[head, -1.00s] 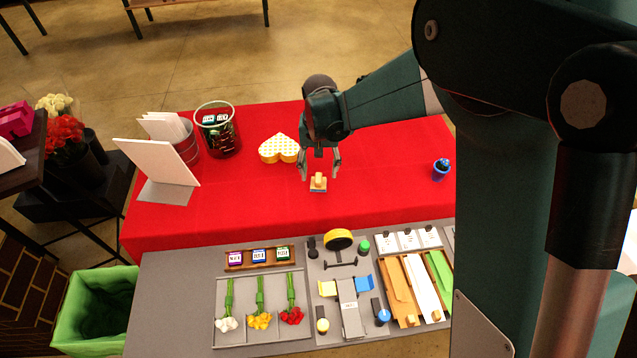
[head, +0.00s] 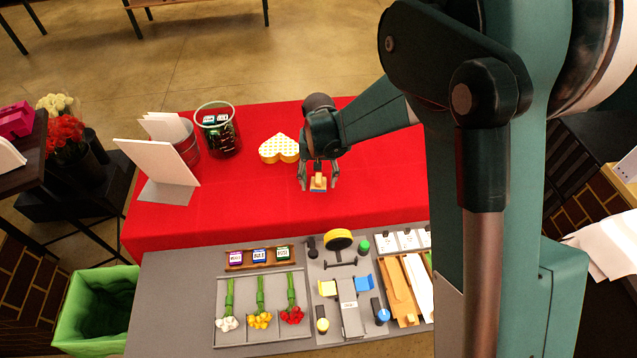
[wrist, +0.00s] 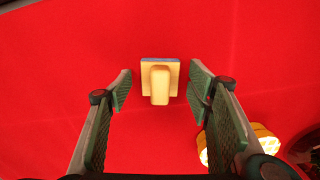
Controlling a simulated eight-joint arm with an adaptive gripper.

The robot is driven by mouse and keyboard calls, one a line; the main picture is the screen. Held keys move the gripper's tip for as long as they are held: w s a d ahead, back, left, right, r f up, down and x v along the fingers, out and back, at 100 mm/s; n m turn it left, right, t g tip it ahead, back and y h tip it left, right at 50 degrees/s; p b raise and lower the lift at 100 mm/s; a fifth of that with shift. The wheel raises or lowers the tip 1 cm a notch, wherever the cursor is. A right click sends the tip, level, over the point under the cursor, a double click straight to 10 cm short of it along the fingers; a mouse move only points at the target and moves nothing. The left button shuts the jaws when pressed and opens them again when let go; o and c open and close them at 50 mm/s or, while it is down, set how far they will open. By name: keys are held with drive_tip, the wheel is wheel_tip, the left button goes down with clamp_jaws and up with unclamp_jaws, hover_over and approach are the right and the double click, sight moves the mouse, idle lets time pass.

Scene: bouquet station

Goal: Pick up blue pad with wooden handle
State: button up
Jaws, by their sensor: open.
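The blue pad with wooden handle (head: 318,184) rests on the red cloth, a light wooden block and upright handle on top with a thin blue edge below. In the wrist view the pad (wrist: 160,82) sits just beyond and between the fingertips, with its handle toward me. My gripper (head: 319,184) is open and points down over the pad, one finger on each side. In the wrist view my gripper (wrist: 160,78) shows a gap of red cloth on both sides of the pad, and no contact is visible.
A yellow-and-white heart-shaped box (head: 279,149) lies left of my gripper on the red table (head: 230,205). A glass container (head: 218,130) and a white board (head: 158,162) stand farther left. The grey tray (head: 222,300) of flowers and tools is in front. Cloth around the pad is clear.

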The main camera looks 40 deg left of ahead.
sight(318, 177)
drive_tip(key=c, duration=1)
drive_tip(key=shift+r, duration=0.15)
drive_tip(key=shift+r, duration=4.9)
